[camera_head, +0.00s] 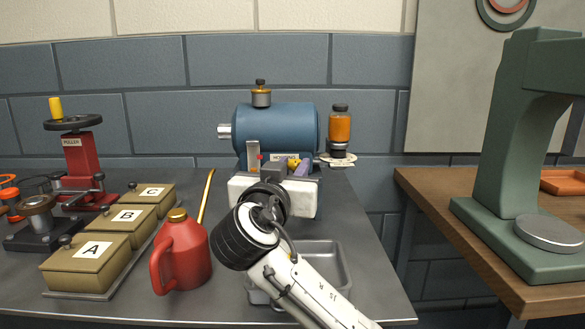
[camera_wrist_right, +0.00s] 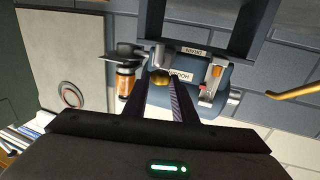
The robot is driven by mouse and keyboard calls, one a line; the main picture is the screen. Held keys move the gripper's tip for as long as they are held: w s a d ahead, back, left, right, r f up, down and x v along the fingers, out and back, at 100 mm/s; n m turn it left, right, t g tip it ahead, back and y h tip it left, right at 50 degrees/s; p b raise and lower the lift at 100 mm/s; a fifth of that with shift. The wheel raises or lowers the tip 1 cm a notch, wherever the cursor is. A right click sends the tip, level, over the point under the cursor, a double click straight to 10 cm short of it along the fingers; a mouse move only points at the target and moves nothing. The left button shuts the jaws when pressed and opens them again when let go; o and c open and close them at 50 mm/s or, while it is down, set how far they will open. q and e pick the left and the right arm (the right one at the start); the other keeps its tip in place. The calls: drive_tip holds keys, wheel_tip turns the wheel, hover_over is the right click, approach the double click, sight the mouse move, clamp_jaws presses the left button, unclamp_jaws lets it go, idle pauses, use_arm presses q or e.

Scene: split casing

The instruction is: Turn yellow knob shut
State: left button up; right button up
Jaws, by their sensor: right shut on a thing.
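The blue motor-like casing (camera_head: 275,130) sits at the back of the bench against the wall. The yellow knob (camera_head: 293,162) is low on its front, mostly hidden by my right gripper (camera_head: 290,168). In the right wrist view the knob (camera_wrist_right: 160,79) lies between the fingertips of my right gripper (camera_wrist_right: 165,83), which is shut on it. Labels on the casing (camera_wrist_right: 210,75) show beside the knob; how far the knob is turned cannot be told. My left gripper is not in view.
An amber jar (camera_head: 340,125) is at the casing's right. A red oil can (camera_head: 182,255), a grey tray (camera_head: 335,262) and lettered boxes (camera_head: 88,262) stand in front and left. A red puller (camera_head: 75,165) is far left, a green press (camera_head: 510,150) right.

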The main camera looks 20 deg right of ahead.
drive_tip(key=o, duration=1)
drive_tip(key=shift+o, duration=0.2)
drive_tip(key=v, duration=1)
drive_tip(key=shift+s, duration=0.15)
drive_tip(key=shift+f, duration=0.1)
